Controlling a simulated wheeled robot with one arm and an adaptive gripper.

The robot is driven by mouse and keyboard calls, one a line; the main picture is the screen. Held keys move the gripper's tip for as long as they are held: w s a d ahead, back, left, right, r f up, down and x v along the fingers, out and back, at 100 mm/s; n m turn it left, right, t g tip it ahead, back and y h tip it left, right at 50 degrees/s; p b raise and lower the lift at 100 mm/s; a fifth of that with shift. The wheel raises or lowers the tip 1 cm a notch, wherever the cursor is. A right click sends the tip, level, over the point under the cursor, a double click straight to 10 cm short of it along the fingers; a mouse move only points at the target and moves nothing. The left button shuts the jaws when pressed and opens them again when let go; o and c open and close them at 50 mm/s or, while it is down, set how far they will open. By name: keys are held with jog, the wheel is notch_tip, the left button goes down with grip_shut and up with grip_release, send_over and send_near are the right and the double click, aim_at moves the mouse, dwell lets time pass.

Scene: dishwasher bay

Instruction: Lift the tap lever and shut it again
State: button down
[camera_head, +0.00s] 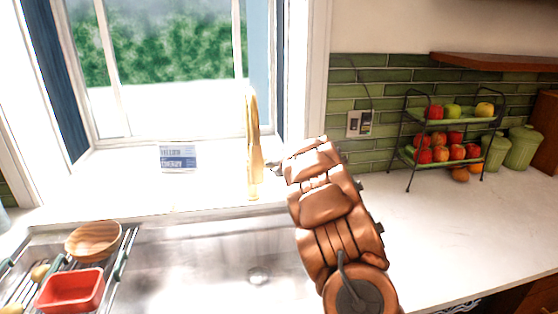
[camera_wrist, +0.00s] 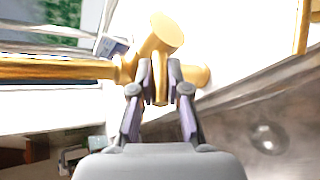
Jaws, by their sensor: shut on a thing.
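The gold tap (camera_head: 254,150) stands behind the sink, in front of the window. Its tall body also shows in the wrist view (camera_wrist: 60,70), running in from the left. In the wrist view the gold tap lever (camera_wrist: 160,82) lies between the two fingers of my gripper (camera_wrist: 160,75), which is shut on it. In the head view my gripper (camera_head: 276,170) is at the right side of the tap, mostly hidden by my copper-coloured arm. The lever is not clearly visible in the head view.
The steel sink (camera_head: 200,265) lies in front of the tap. A drying rack (camera_head: 118,270) at left holds a wooden bowl (camera_head: 93,240) and a red dish (camera_head: 70,290). A small card (camera_head: 178,157) stands on the sill. A fruit stand (camera_head: 408,150) and green canisters (camera_head: 523,146) stand at right.

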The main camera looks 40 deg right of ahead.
dwell(0.3)
jog(key=c, duration=1.1)
grip_release()
jog(key=shift+c, duration=0.2)
jog(key=shift+s+r, duration=0.1)
jog(key=v, duration=1.1)
jog(key=shift+s+r, duration=0.15)
jog(key=shift+s, duration=0.15)
